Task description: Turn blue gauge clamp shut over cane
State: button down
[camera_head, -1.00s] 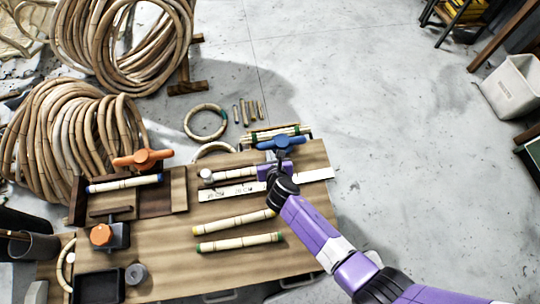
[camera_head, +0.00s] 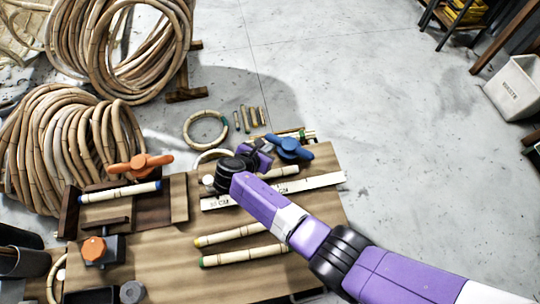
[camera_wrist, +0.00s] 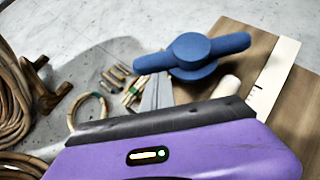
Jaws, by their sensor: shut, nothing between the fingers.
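The blue gauge clamp handle (camera_head: 290,147) is a two-winged knob at the far right of the bench, its wings slanting from upper left to lower right. In the wrist view the blue handle (camera_wrist: 195,52) fills the upper middle. My gripper (camera_head: 268,145) is shut and empty, at the left wing; whether it touches is unclear. Its pale grey fingers (camera_wrist: 157,90) show just below that wing. A pale cane (camera_head: 283,171) lies behind the ruler (camera_head: 318,183), partly covered by my arm. The clamp's underside and its grip on the cane are hidden.
An orange clamp handle (camera_head: 141,163) stands over a wooden jig at left. Two cane pieces (camera_head: 243,256) lie in front of the ruler. Cane coils (camera_head: 70,140) fill the floor at left.

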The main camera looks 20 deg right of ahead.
aim_at(271, 134)
jog(key=shift+w+d+f+m+g+h+b, duration=0.1)
jog(key=shift+w+f+m+g+h+b, duration=0.2)
jog(key=shift+m+b, duration=0.25)
jog(key=shift+w+d+f+m+g+h+b, duration=0.1)
jog(key=shift+w+m+g+h+b, duration=0.1)
jog(key=shift+w+m+g+b, duration=0.35)
jog(key=m+g+b, duration=0.1)
jog(key=w+m+b, duration=0.1)
jog(key=d+m+g+h+b, duration=0.1)
jog(key=shift+w+r+g+b, duration=0.2)
jog(key=shift+r+g+b, duration=0.15)
jog(key=shift+b, duration=0.05)
jog(key=shift+f, duration=0.1)
jog(key=shift+w+d+b, duration=0.55)
jog(key=shift+w+b, duration=0.05)
jog(key=shift+b, duration=0.15)
jog(key=shift+w+d, duration=0.3)
jog(key=shift+d, duration=0.1)
jog(key=shift+d, duration=0.25)
jog(key=shift+r, duration=0.2)
jog(key=p+v, duration=0.2)
jog(key=v, duration=0.6)
jog(key=shift+a+f+p, duration=0.15)
jog(key=shift+a+p, duration=0.1)
jog(key=shift+p, duration=0.05)
